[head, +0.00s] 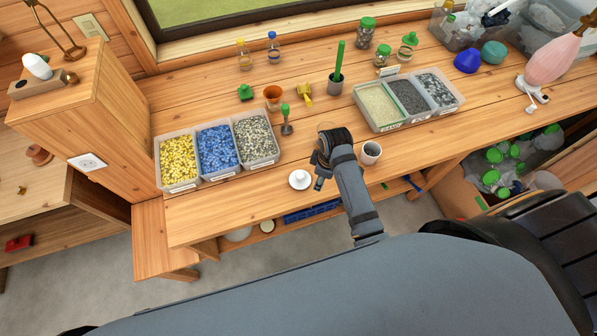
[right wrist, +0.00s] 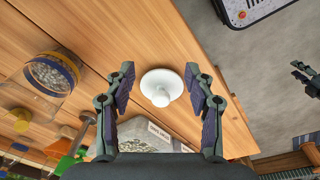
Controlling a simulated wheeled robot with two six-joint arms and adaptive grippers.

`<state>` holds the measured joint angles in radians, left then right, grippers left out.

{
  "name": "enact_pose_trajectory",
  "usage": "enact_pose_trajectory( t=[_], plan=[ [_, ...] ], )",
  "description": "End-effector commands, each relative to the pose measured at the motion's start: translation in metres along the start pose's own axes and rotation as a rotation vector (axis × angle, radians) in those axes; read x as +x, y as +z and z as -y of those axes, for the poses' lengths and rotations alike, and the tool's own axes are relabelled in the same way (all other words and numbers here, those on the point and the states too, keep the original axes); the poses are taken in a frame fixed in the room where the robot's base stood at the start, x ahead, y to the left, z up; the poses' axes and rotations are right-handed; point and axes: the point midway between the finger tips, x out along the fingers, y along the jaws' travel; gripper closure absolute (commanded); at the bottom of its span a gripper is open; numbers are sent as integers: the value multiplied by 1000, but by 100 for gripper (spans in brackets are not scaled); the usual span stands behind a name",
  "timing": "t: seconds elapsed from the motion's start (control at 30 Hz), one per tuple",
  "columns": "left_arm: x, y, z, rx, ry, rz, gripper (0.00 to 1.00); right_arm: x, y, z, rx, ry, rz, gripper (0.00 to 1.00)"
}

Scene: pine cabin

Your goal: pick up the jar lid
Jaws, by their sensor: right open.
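The jar lid (head: 300,179) is a small white round disc with a knob on top, lying on the workbench near its front edge. My right gripper (head: 319,184) points down just to the right of the lid in the head view. In the right wrist view the lid (right wrist: 161,80) appears between the two open fingers of my right gripper (right wrist: 159,76), with space on both sides and nothing held. What looks like part of my left gripper (right wrist: 305,77) shows at the right edge of the right wrist view; its opening is unclear.
Bins of yellow, blue and grey pebbles (head: 218,151) stand left of the lid. A green-handled tool (head: 286,118) and a terracotta pot (head: 272,94) are behind.

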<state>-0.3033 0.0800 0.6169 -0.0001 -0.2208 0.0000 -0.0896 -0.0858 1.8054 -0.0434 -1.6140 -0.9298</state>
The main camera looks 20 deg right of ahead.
Motion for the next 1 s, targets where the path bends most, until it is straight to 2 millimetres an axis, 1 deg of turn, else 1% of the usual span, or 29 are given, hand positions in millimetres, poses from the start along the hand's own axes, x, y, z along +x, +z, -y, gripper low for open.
enact_pose_trajectory(
  t=[0.03,0.1,0.2,0.27,0.37,0.47,0.63,0.73,0.8,0.9,1.0],
  plan=[
    [-9,-2,1,0,0,-2,60,-17,-18,-4,-89,-20,-10,46],
    [-14,-3,1,0,0,-3,60,-34,-38,-6,-230,-52,-19,46],
    [-19,-5,2,0,0,-5,60,-52,-59,-7,-396,-89,-32,46],
    [-20,-6,2,0,0,-6,60,-58,-66,-7,-455,-101,-37,46],
    [-20,-8,2,0,0,-10,60,-60,-68,-6,-492,-110,-39,46],
    [-21,-10,2,0,0,-13,60,-55,-68,-5,-492,-112,-38,46],
    [-27,-10,2,0,0,-11,60,-26,-68,-2,-491,-113,-37,46],
    [-29,-8,2,0,0,-9,60,-13,-68,0,-491,-111,-38,46],
    [-29,-8,2,0,0,-8,60,-8,-68,0,-490,-108,-40,46],
    [-29,-8,2,0,0,-8,60,-6,-68,0,-490,-108,-40,46],
    [-37,-8,3,0,0,-8,60,1,-65,2,-490,-111,-37,46]
  ],
)
